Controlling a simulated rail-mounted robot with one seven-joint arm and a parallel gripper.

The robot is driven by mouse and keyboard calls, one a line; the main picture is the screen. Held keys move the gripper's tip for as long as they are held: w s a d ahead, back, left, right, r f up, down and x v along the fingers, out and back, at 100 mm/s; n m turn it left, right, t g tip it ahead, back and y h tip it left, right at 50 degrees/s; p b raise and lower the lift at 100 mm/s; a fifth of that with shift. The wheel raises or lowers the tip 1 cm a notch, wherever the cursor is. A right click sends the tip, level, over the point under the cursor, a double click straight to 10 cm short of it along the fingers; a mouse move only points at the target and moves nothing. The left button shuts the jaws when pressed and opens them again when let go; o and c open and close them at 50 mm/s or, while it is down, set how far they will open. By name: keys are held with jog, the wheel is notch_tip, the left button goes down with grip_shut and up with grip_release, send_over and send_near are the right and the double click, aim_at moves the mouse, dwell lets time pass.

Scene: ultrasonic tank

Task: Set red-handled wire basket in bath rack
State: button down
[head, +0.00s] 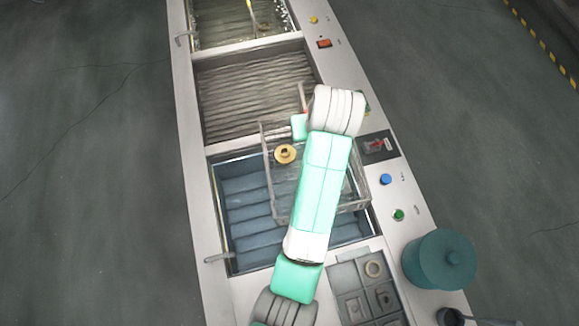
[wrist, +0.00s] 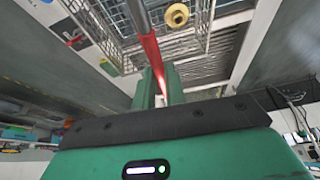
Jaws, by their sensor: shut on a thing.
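The wire basket (head: 280,202) is over the blue bath (head: 245,205) in the head view, partly hidden by my arm. A brass flanged part (head: 285,153) is in it. In the wrist view the basket mesh (wrist: 205,35) and the brass part (wrist: 176,15) show beyond the fingers. The red handle (wrist: 151,50) runs down between the green fingers of my gripper (wrist: 160,82), which is shut on it. In the head view my gripper (head: 301,120) is at the basket's far end. The rack, and whether the basket touches it, cannot be made out.
A ribbed grey compartment (head: 250,90) lies beyond the bath, with a lit liquid-filled tank (head: 225,22) farther on. A control panel with buttons (head: 386,179) runs along the right. A teal canister (head: 438,258) and a grey parts tray (head: 350,282) are nearer.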

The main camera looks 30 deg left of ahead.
jog(key=shift+n+g+y, duration=0.4)
jog(key=shift+n+y, duration=0.1)
jog(key=shift+s+d+f+p, duration=0.35)
jog(key=shift+s+f, duration=0.35)
jog(key=shift+f, duration=2.8)
jog(key=shift+s+d+f+p, duration=0.35)
jog(key=shift+s+f, duration=0.35)
jog(key=shift+f, duration=2.85)
jog(key=shift+s+d+f+p, duration=0.25)
jog(key=shift+s+d+f, duration=0.35)
jog(key=shift+f, duration=2.9)
jog(key=shift+s+a, duration=0.1)
jog(key=shift+a, duration=0.05)
jog(key=c, duration=1.5)
grip_release()
jog(key=shift+f, duration=0.1)
jog(key=shift+o, duration=0.2)
jog(key=p+v, duration=0.1)
jog(key=v, duration=1.1)
